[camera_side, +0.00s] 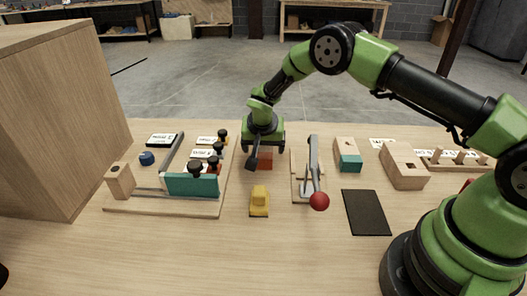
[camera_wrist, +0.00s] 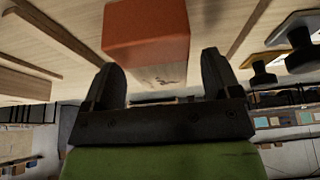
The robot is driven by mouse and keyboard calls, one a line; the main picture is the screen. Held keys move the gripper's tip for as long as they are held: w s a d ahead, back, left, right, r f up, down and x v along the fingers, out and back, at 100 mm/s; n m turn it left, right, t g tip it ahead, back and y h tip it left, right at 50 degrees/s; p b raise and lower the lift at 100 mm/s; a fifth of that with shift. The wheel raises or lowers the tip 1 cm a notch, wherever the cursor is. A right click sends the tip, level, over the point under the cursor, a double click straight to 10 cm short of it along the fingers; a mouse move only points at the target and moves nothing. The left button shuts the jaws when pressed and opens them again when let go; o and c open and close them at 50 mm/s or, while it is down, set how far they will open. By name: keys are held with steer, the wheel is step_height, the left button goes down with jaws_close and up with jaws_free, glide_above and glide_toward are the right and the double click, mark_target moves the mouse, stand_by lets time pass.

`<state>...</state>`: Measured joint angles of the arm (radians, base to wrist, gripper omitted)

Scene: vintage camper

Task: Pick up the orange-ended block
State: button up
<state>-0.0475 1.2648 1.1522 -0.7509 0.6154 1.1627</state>
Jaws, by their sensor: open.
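The orange-ended block (camera_wrist: 146,35) shows large at the top middle of the wrist view. Its orange part is uppermost in that picture, with a pale wooden part below it. In the side view its orange part (camera_side: 265,161) shows just under my gripper (camera_side: 266,153), partly hidden by a finger. My gripper also shows in the wrist view (camera_wrist: 161,75). It is open, with one dark finger on each side of the block's pale part in the picture. I cannot tell whether either finger touches the block or how deep it sits between them.
A board with a teal block and black knobs (camera_side: 195,184) lies left of my gripper. A toggle clamp with a red ball (camera_side: 319,201) stands to the right. A yellow piece (camera_side: 259,201) lies in front. A teal-ended block (camera_side: 348,155) and black mat (camera_side: 366,212) lie farther right.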

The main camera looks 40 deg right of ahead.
steer(key=shift+f, duration=0.25)
stand_by(0.5)
steer(key=c, duration=1.1)
